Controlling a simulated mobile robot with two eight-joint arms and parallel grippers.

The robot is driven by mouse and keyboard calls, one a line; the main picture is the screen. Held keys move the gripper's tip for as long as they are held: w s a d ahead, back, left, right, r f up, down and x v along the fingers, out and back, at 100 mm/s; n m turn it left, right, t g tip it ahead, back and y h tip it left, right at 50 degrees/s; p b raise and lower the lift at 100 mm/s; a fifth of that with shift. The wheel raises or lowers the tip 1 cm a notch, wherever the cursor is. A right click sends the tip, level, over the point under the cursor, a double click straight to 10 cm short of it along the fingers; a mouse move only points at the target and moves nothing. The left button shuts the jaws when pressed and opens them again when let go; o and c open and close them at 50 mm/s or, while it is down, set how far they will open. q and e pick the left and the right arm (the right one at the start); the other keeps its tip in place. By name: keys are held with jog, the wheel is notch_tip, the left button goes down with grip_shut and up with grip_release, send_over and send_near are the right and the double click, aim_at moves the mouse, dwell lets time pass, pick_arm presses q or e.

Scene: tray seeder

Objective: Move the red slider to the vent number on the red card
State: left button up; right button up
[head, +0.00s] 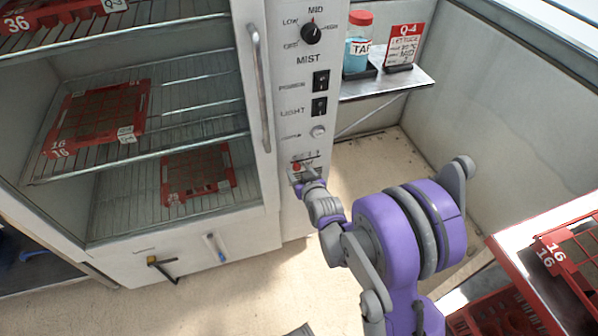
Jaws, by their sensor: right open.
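The red slider (296,167) is a small red knob low on the white control panel, below the power and light switches. A short printed scale is beside it, too small to read. My right gripper (300,179) is open with its fingertips at the slider, just below it. I cannot tell whether they touch it, and the gripper partly hides the area. The red card (404,45) stands on the metal shelf at upper right. It reads "Q-4" and "LETTUCE"; the smaller lines are not clearly legible. My left gripper is out of view.
The cabinet at left holds red trays (97,118) on wire racks, with a vertical handle (260,85) beside the panel. A red-capped jar (357,45) stands beside the card on the shelf (385,84). More red trays are at lower right. Floor is clear below the panel.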

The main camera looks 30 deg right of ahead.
grip_shut()
dwell(0.3)
dwell(1.1)
